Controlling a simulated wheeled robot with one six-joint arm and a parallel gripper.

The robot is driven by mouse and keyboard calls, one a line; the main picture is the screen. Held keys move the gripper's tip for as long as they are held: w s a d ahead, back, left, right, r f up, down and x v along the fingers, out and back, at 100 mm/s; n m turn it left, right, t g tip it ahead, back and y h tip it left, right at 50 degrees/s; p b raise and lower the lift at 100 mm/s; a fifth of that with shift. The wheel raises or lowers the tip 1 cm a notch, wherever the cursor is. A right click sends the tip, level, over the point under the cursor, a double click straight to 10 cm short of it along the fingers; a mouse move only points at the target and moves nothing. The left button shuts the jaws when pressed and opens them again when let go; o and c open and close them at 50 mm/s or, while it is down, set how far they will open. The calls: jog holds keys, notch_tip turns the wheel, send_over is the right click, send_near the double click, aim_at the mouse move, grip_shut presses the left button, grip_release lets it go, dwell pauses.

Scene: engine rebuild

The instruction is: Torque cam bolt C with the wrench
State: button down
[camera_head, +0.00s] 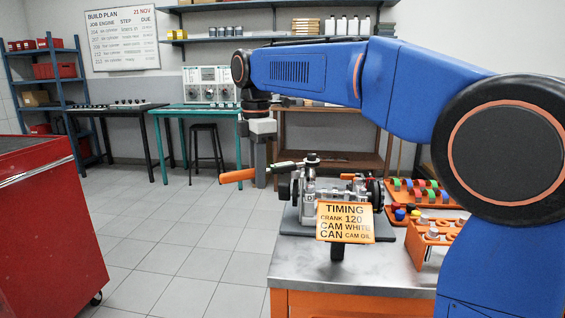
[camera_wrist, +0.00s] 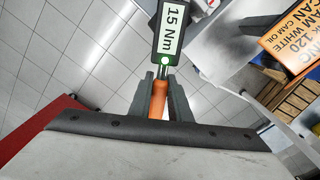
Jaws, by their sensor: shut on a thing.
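The engine (camera_head: 320,188) stands on a dark base on the metal bench. The wrench's far end is close to the engine top; I cannot tell whether it is on a bolt. Cam bolt C cannot be made out.
An orange timing sign (camera_head: 345,222) stands in front of the engine and also shows in the wrist view (camera_wrist: 293,40). Orange racks (camera_head: 420,194) with coloured parts are right of it. A red cabinet (camera_head: 40,220) stands at left. The floor between cabinet and bench is clear.

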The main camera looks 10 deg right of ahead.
jog(key=shift+r, duration=1.1)
dwell(2.8)
jog(key=shift+r, duration=1.4)
